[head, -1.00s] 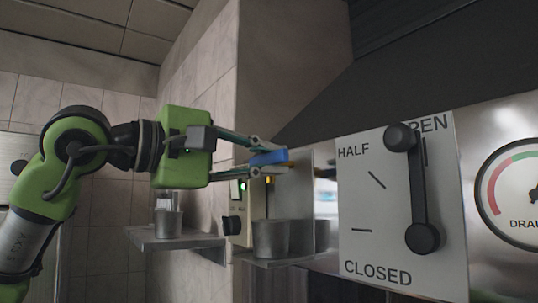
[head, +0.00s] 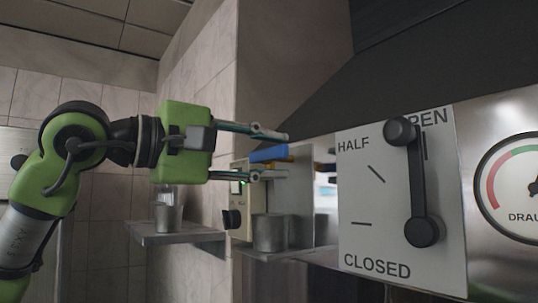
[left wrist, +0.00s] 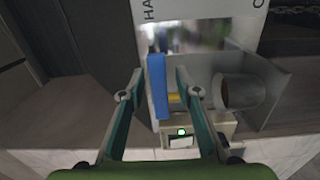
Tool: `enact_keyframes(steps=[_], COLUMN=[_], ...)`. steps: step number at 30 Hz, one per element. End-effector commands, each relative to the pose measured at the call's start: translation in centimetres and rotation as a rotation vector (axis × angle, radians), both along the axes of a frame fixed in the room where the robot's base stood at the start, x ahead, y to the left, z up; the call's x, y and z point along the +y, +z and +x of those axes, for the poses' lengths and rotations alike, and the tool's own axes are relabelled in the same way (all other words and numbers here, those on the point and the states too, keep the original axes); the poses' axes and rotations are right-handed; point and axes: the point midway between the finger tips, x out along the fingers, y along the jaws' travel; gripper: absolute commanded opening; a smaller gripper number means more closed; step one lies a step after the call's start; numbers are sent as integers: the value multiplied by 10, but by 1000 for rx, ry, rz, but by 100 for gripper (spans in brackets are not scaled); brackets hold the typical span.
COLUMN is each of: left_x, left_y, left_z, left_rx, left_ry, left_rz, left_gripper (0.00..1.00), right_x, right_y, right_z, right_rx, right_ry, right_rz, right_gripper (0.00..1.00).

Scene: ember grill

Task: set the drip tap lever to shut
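A blue lever handle (head: 268,154), which I take for the drip tap lever, lies about level in the head view. A brass-coloured part (left wrist: 175,98) is beside it in the left wrist view. My left gripper (head: 283,155) is open, with one finger above the blue handle and one below. In the left wrist view the handle (left wrist: 157,85) lies between the spread fingers, with gaps on both sides. No tap markings are readable. My right gripper is in neither view.
A white plate (head: 365,195) marked HALF and CLOSED, its other word partly hidden, bears a black lever (head: 417,190). A metal cup (head: 270,233) stands on a ledge below the gripper. A shelf (head: 175,237) with a cup is at left. A dark hood (head: 430,75) hangs above.

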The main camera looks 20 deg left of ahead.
Motion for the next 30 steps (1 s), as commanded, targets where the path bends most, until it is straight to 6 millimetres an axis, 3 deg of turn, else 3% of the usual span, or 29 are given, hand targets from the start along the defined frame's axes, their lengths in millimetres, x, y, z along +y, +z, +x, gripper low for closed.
enact_keyframes(steps=[5,21,30], left_x=[7,68,74], left_y=[1,0,0], left_z=[-8,-86,-95], left_rx=[-2,0,-1], left_ry=[2,2,-1], left_rz=[-1,0,1], left_gripper=[31,31,31], right_x=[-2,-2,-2], right_y=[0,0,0], right_z=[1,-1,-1], right_rx=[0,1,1], right_ry=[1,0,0], right_rz=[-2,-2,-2], right_gripper=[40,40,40])
